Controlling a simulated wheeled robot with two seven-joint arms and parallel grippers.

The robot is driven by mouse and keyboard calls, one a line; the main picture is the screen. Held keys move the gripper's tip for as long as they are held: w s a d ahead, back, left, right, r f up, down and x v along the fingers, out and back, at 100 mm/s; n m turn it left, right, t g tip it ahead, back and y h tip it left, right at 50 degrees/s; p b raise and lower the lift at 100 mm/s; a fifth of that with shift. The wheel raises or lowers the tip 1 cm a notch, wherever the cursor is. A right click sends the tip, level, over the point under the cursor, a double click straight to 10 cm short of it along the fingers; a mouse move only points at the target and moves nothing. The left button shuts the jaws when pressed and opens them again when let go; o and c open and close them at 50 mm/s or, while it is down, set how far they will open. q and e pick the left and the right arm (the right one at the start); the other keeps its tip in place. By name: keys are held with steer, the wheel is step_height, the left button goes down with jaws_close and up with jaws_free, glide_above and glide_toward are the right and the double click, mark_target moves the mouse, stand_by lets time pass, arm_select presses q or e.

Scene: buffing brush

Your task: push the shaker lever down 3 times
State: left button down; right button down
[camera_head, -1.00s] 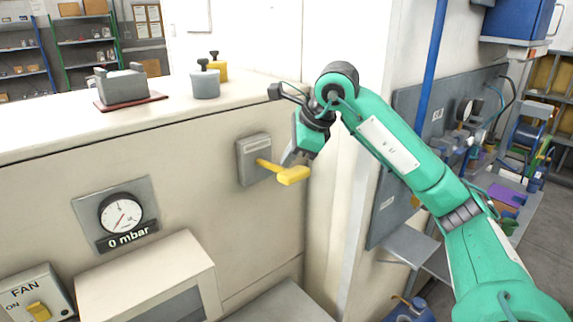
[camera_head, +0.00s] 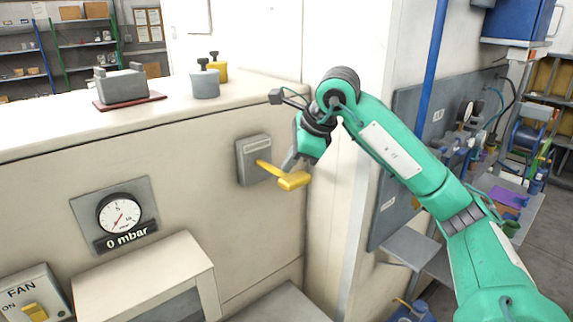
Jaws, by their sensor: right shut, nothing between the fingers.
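The shaker lever is a yellow arm with a thick yellow handle (camera_head: 294,181). It sticks out from a grey wall box (camera_head: 250,161) and slopes a little downward to the right. My right gripper (camera_head: 289,165) is shut and empty. Its fingertips point down at the top of the lever, just left of the thick handle. They look to be touching it, though the exact contact is too small to tell. My left gripper is not in view.
A pressure gauge (camera_head: 119,213) reading 0 mbar and a FAN switch (camera_head: 34,310) are on the same beige panel, to the left. A beige box (camera_head: 146,271) juts out below. Weights (camera_head: 205,84) stand on the ledge above.

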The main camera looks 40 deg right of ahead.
steer(key=shift+s+f+b, duration=0.1)
steer(key=shift+f+b, duration=0.35)
steer(key=shift+f, duration=0.15)
stand_by(0.3)
steer(key=shift+r, duration=0.1)
stand_by(0.5)
steer(key=shift+w+r+p, duration=0.25)
steer(key=shift+r+p, duration=0.8)
steer(key=shift+r, duration=0.1)
steer(key=shift+w+r+p, duration=0.2)
steer(key=shift+r+p, duration=0.8)
steer(key=shift+r, duration=0.15)
steer(key=shift+w, duration=0.1)
steer(key=r+p, duration=0.2)
steer(key=w+r+p, duration=0.1)
steer(key=r+p, duration=0.1)
steer(key=shift+w+r, duration=0.1)
steer(key=shift+r, duration=0.3)
stand_by(1.1)
